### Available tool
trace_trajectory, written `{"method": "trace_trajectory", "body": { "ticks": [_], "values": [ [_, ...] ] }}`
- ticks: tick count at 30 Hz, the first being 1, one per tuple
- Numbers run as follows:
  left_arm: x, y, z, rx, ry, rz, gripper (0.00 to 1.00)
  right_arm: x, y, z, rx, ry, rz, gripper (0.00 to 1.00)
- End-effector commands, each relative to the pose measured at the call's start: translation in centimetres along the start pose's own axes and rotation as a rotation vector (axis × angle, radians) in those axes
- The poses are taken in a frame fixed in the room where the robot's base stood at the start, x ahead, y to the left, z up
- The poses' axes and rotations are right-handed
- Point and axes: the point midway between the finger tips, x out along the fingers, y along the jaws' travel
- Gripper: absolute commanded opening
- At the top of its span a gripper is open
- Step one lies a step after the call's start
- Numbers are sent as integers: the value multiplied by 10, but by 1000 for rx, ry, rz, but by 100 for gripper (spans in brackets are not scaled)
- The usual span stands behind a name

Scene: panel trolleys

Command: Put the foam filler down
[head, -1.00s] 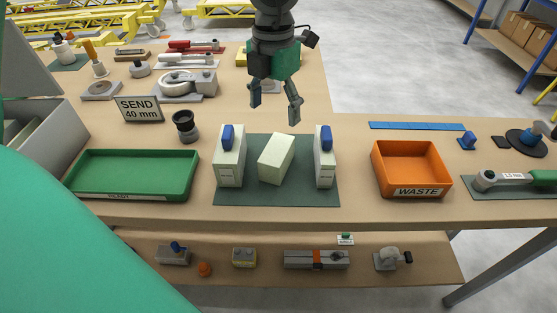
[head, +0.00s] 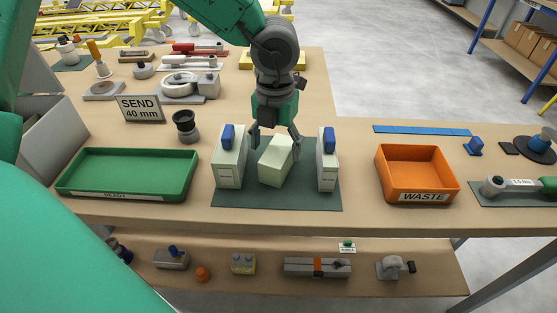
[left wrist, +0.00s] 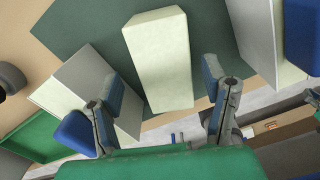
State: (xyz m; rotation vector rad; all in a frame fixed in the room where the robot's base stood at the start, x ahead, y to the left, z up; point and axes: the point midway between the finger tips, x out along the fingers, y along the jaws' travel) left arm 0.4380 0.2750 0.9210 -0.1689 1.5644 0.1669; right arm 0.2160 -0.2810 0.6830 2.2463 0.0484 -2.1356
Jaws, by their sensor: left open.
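The foam filler (head: 274,168), a pale green block, sits askew on the dark green mat (head: 285,200), between two pale blocks with blue knobs, the left block (head: 229,170) and the right block (head: 327,172). In the left wrist view the foam filler (left wrist: 160,55) lies between and beyond the fingers. My left gripper (head: 274,148) points down over the foam filler's far end. It is open, with one finger to each side, and I see no clear contact. Its fingers also show in the left wrist view (left wrist: 164,98). My right gripper is not in view.
A green READY tray (head: 130,188) stands left and an orange WASTE bin (head: 417,190) right. A black cup-like part (head: 185,127) and a SEND 40 mm sign (head: 140,108) stand behind. The table is clear between the mat and the bin.

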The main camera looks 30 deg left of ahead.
Motion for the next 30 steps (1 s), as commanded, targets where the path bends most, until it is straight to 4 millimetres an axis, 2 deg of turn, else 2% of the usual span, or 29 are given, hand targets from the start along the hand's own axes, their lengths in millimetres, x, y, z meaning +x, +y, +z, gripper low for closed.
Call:
{"method": "trace_trajectory", "body": {
  "ticks": [7, 15, 18, 19, 30],
  "values": [
    [39, -4, 0, 1, 3, 2, 67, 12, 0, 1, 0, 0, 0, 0],
    [42, -4, 0, 1, 0, -1, 67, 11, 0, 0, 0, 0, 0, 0],
    [42, -4, 0, 1, 1, -1, 35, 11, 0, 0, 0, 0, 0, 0],
    [42, -4, 0, 1, 1, -1, 31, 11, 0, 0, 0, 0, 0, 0],
    [39, -4, 0, 1, 0, -1, 28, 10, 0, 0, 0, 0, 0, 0]
  ]
}}
